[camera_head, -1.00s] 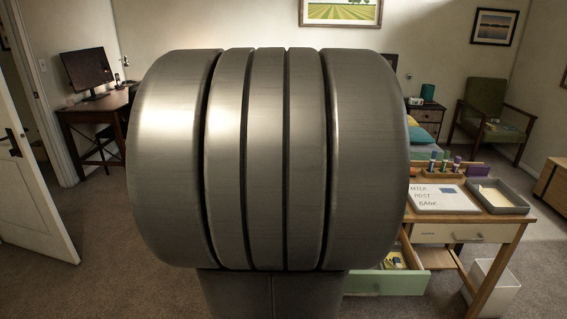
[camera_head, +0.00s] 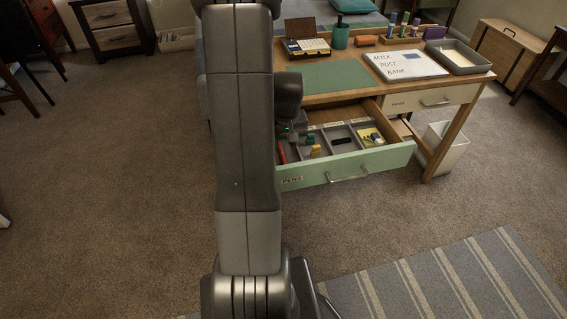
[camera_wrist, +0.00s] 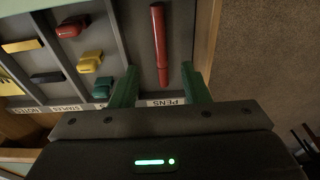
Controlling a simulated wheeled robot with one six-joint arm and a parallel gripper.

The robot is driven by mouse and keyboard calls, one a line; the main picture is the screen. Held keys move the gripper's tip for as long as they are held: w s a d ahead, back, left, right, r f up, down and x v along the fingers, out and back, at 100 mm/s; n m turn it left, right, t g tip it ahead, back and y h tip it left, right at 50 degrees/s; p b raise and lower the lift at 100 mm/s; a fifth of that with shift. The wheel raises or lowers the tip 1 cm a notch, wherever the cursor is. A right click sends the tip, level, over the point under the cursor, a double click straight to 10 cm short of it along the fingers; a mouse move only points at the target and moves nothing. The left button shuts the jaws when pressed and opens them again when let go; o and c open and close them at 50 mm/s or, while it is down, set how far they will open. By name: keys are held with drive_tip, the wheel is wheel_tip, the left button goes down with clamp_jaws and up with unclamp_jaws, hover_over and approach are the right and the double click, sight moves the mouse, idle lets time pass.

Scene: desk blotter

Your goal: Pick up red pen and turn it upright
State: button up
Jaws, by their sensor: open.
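The red pen (camera_wrist: 159,46) lies flat in the compartment labelled PENS of the open drawer; in the head view a red piece of it (camera_head: 282,154) shows at the drawer's left end, partly hidden by my arm. My gripper (camera_wrist: 160,82) is open and empty, its two green fingers apart. In the wrist view the pen's near end lies between and just ahead of the fingertips. I cannot tell how high the fingers are above the pen. In the head view the gripper is mostly hidden behind my arm.
The green-fronted drawer (camera_head: 350,168) is pulled out and has grey dividers. A red stapler (camera_wrist: 72,28), a yellow item (camera_wrist: 90,62) and a green item (camera_wrist: 103,86) lie in the compartment beside the pen. The green blotter (camera_head: 334,76) and whiteboard (camera_head: 405,65) are on the desk.

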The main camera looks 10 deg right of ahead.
sight(284, 159)
drive_tip(key=f, duration=0.5)
drive_tip(key=f+b, duration=0.1)
drive_tip(key=f, duration=0.1)
drive_tip(key=shift+w+f, duration=0.2)
drive_tip(key=shift+w, duration=0.2)
clamp_jaws()
